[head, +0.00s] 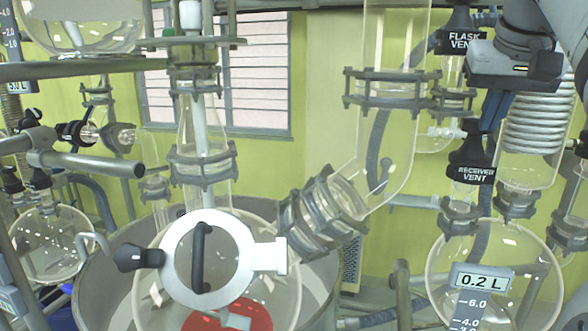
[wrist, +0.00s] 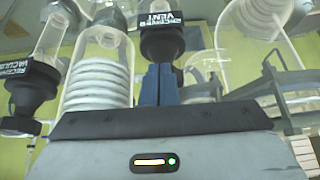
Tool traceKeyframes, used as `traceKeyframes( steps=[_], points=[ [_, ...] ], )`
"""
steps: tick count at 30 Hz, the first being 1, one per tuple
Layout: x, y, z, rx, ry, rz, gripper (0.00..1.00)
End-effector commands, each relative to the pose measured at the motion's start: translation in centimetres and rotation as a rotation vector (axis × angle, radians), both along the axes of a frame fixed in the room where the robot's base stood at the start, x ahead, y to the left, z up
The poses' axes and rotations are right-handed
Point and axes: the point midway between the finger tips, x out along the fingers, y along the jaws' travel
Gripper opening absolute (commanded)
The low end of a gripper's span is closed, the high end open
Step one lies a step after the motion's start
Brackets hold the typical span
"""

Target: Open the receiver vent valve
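The receiver vent valve has a black cap with white lettering (head: 472,162), on a glass neck above the round receiver flask (head: 490,275) at the right of the head view. In the wrist view the same cap (wrist: 162,38) is near the top centre, its label upside down, just past my fingertips. My gripper (wrist: 160,80) shows two blue fingers close side by side, with nothing visible between them. In the head view its blue fingers (head: 495,108) point down, above and right of the cap. I cannot tell whether they touch the cap.
A flask vent cap (head: 462,40) stands above the receiver vent, close to my arm. A glass coil condenser (head: 535,135) is just right of it. In the wrist view a receiver vacuum cap (wrist: 32,85) is at left. Glassware and clamps crowd this area.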

Motion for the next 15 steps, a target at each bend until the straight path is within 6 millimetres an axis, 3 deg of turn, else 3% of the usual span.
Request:
traceKeyframes(
  steps=[15],
  points=[
    [0.0, -1.2, 0.0, 0.001, -0.001, -0.002, 0.00]
  ],
)
